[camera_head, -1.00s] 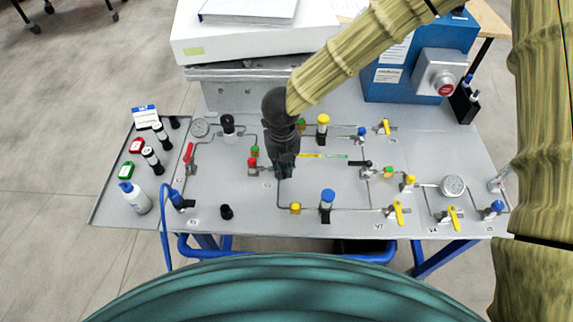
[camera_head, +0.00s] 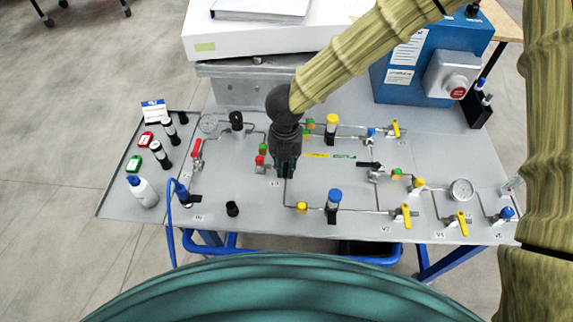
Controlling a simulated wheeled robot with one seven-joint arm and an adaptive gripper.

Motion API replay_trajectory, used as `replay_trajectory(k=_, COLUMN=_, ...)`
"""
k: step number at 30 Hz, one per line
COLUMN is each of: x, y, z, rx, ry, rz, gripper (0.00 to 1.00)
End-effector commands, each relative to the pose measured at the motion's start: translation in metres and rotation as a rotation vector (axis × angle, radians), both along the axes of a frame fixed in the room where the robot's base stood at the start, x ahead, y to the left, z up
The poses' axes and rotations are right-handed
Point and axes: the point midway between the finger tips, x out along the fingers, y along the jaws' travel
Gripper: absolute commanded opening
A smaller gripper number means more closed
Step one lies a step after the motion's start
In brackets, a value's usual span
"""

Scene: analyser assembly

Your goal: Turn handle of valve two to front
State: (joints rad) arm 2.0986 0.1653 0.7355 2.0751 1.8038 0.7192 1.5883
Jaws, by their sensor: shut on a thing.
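My gripper (camera_head: 286,168) points down over the middle-left of the grey panel (camera_head: 240,190), just right of a small red fitting. It is shut at a valve on the vertical pipe there. The handle between the fingers is hidden by the dark gripper body, so its direction cannot be seen. A small label (camera_head: 275,184) lies just below the gripper; I cannot read it surely as valve two.
Other valves stand around: a red handle (camera_head: 197,149) at left, a black handle (camera_head: 369,165) at right, and yellow handles (camera_head: 396,129) farther right. Bottles (camera_head: 142,192) stand on the left tray.

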Motion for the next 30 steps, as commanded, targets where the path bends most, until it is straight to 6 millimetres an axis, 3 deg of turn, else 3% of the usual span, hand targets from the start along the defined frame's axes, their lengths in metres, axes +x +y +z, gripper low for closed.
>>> replay_trajectory(k=3, x=-0.002, y=-0.001, z=-0.003, rx=-0.002, ry=0.004, rz=-0.001, gripper=0.00)
replay_trajectory(k=4, x=-0.002, y=-0.001, z=-0.003, rx=-0.002, ry=0.004, rz=-0.001, gripper=0.18)
replay_trajectory(k=7, x=-0.001, y=-0.001, z=-0.002, rx=-0.002, ry=0.003, rz=-0.001, gripper=0.36)
replay_trajectory(k=20, x=0.000, y=0.000, z=0.006, rx=0.000, ry=-0.001, rz=-0.001, gripper=0.36)
replay_trajectory(k=30, x=0.000, y=-0.001, z=0.061, rx=0.001, ry=-0.001, rz=-0.001, gripper=0.36)
